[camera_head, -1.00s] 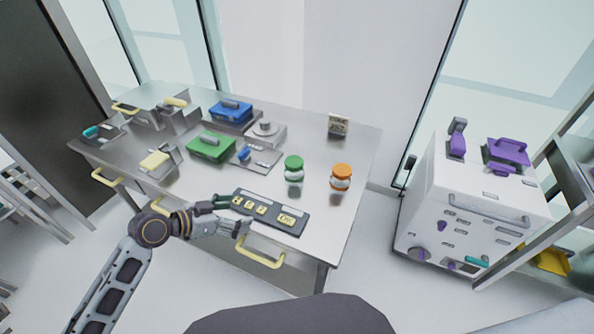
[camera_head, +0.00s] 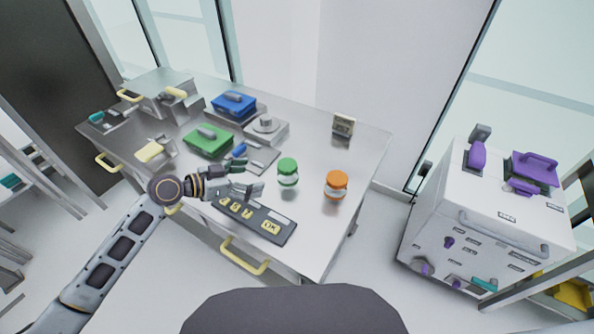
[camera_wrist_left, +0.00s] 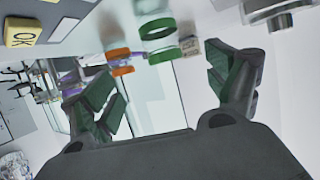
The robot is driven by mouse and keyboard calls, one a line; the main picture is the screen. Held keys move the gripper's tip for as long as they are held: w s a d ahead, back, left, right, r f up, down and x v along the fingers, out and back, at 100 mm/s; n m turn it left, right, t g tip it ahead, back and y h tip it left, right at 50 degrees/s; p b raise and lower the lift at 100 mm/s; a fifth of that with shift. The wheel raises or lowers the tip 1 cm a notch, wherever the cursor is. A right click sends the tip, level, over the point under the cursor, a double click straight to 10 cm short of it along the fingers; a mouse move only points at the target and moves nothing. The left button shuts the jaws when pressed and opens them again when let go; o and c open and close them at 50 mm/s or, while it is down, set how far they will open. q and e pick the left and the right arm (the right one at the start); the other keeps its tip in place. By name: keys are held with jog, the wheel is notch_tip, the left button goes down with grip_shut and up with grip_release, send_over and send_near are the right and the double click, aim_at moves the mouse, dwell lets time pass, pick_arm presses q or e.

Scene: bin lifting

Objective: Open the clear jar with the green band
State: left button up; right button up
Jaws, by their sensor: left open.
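The clear jar with the green band (camera_head: 288,180) stands upright on the metal table, with a green top. In the left wrist view the jar (camera_wrist_left: 157,34) shows at the top, tilted in the picture and partly cut off, beyond the fingers. My left gripper (camera_head: 253,178) is open and empty, just left of the jar in the head view, with a small gap to it. In the left wrist view its two fingers (camera_wrist_left: 168,88) are spread wide. My right gripper is not in view.
A similar jar with an orange top (camera_head: 336,185) stands right of the green one. A dark keypad (camera_head: 282,236) lies below the left gripper. Green (camera_head: 208,140) and blue (camera_head: 233,103) boxes stand behind.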

aim_at(279, 172)
pick_arm(q)
jog(key=shift+w+d+r, duration=0.1)
jog(key=shift+w+d, duration=0.05)
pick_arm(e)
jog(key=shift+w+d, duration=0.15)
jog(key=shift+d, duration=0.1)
pick_arm(q)
jog(key=shift+x, duration=4.15)
jog(key=shift+d, duration=0.15)
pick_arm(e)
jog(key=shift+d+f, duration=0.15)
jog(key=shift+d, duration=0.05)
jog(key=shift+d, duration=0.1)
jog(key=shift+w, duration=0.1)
